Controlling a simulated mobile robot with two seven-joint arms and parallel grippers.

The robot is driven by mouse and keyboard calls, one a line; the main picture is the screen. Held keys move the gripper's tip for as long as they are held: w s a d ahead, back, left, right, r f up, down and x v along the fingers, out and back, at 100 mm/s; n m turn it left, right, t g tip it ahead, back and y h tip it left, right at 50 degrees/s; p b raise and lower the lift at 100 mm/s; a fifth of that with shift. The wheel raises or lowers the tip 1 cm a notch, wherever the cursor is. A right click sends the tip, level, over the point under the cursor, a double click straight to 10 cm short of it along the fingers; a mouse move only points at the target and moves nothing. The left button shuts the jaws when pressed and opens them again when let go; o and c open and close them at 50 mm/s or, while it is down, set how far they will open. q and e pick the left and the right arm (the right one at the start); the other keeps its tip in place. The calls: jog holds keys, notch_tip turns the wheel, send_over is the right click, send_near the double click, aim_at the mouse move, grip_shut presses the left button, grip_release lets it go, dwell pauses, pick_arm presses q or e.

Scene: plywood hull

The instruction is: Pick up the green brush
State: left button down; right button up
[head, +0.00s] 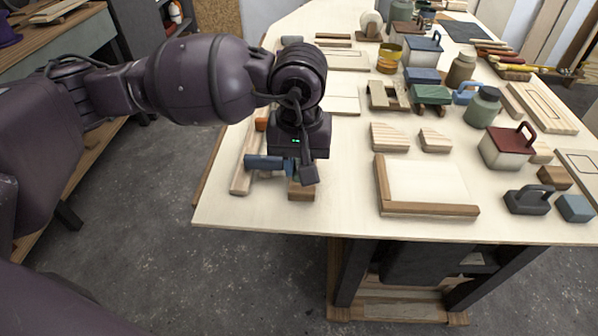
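A green-topped piece with a tan underside (431,95) lies in the middle right of the table, and it may be the green brush; I cannot make out bristles. My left gripper (299,178) points down over the table's near left corner, well to the left of and nearer than the green piece. It is close to a blue piece (264,162) and above a small wooden block (301,192). The wrist hides much of the fingers, so I cannot tell whether they are open or hold something. My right gripper is out of view.
A wood-edged tray (428,209) stands at the table's front. Beside the green piece are a notched wooden block (388,96), a blue-handled item (466,93) and a green jar (482,108). A red-lidded box (508,146) stands at right.

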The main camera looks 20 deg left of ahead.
pick_arm(q)
notch_tip(320, 180, up, 17)
jog(key=p, duration=0.1)
jog(key=shift+f, duration=0.2)
dwell(0.3)
dwell(0.3)
dwell(1.0)
